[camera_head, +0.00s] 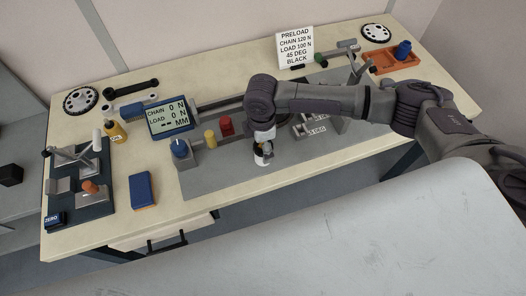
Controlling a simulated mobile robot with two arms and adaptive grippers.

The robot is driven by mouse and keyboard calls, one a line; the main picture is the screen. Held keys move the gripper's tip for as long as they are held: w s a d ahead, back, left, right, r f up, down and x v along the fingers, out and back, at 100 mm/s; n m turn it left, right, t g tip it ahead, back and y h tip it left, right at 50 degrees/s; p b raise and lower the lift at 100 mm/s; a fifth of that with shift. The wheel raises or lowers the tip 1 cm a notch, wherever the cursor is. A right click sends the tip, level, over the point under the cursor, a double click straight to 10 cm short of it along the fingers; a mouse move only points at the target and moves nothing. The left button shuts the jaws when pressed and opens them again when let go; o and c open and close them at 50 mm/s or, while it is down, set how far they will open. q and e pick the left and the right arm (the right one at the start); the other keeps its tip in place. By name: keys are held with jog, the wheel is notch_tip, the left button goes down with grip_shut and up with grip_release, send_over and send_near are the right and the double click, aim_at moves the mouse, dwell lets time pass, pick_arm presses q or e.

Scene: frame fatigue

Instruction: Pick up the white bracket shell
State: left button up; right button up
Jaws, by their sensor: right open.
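My right arm reaches in from the right over the bench, and my right gripper (263,145) points down at the grey plate near the bench's middle. It is open. A small white piece (260,160), which looks like the white bracket shell, shows right at the fingertips. The gripper hides part of it, and I cannot tell whether they touch. My left gripper is not in view.
Stepped metal blocks (312,126) stand right of the gripper. A blue box (142,190) lies at left. An orange tray (378,62) sits far right.

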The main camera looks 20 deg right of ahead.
aim_at(258, 160)
notch_tip(258, 160, down, 5)
jog(key=shift+s+d+r+p, duration=0.1)
jog(key=shift+s+d+p, duration=0.05)
jog(key=shift+p, duration=0.45)
jog(key=c, duration=1.3)
